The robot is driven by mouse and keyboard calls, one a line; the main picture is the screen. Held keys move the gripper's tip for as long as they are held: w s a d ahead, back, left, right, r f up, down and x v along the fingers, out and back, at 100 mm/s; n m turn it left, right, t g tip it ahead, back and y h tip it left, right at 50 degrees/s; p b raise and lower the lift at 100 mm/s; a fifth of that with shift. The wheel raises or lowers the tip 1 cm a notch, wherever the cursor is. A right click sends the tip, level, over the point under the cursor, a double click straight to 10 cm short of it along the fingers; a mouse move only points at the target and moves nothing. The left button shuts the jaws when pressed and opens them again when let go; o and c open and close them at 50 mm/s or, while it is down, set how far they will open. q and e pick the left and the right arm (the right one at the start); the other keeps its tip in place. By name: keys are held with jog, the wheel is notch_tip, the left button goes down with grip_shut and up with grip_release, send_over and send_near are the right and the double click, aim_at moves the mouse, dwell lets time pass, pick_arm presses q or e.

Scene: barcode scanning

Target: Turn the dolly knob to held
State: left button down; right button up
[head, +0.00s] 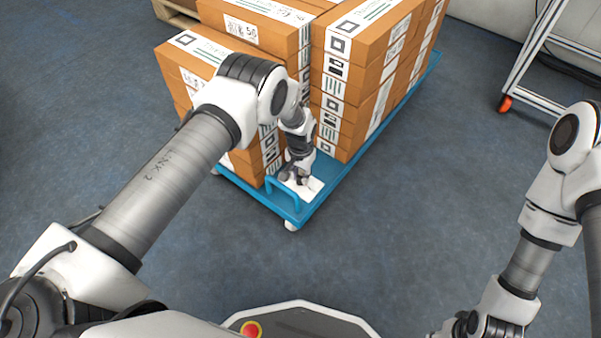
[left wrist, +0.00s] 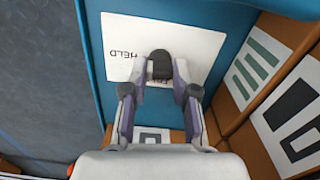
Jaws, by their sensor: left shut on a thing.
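The blue dolly (head: 319,201) has a white label plate at its near corner, beside a blue handle (head: 281,190). In the left wrist view the white plate (left wrist: 205,42) reads HELD, upside down, to the left of a dark knob (left wrist: 160,62). Another marking just below the knob is mostly hidden. My left gripper (head: 297,174) reaches down to the plate. Its fingers, also in the left wrist view (left wrist: 161,78), are closed on the knob from both sides. My right gripper (head: 474,325) is at the bottom right, away from the dolly; its fingers are not clear.
Orange-brown boxes (head: 345,110) with printed labels are stacked on the dolly, close beside my left gripper. A white rack (head: 540,60) with an orange caster stands at the upper right. The blue-grey floor right of the dolly is clear.

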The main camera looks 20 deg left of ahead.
aim_at(300, 177)
pick_arm(q)
jog(key=shift+m, duration=0.6)
jog(key=c, duration=0.9)
grip_release()
notch_tip(300, 177, up, 12)
jog(key=shift+f, duration=0.1)
